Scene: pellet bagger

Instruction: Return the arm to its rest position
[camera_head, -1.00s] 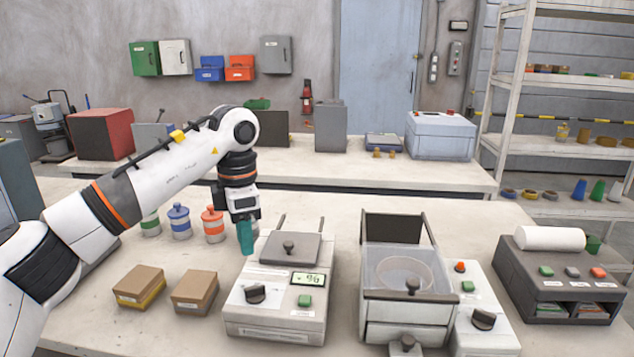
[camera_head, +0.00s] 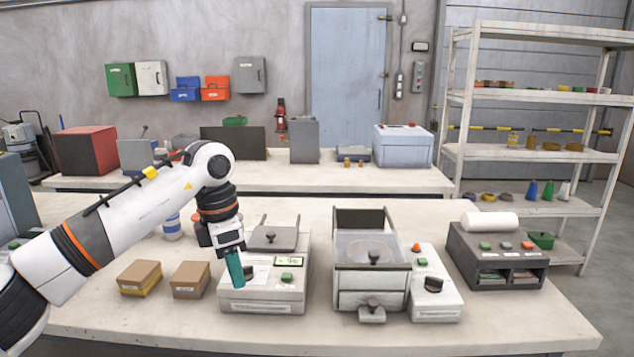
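My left arm comes in from the left, and its gripper (camera_head: 234,268) points down over the left part of the white machine with a small display (camera_head: 262,296). Teal finger pads show at its tip. They appear as one piece from this side, so I cannot tell whether the gripper is open or shut. I see nothing hanging from it. The gripper hides part of the machine's black knob. My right arm and gripper are not in the picture.
Two cardboard boxes (camera_head: 190,279) lie left of the machine. A hopper unit (camera_head: 371,270) with a button panel (camera_head: 436,283) and a dark grey roll machine (camera_head: 497,253) stand to the right. A blue-striped jar (camera_head: 172,228) is partly behind my arm. The front table strip is clear.

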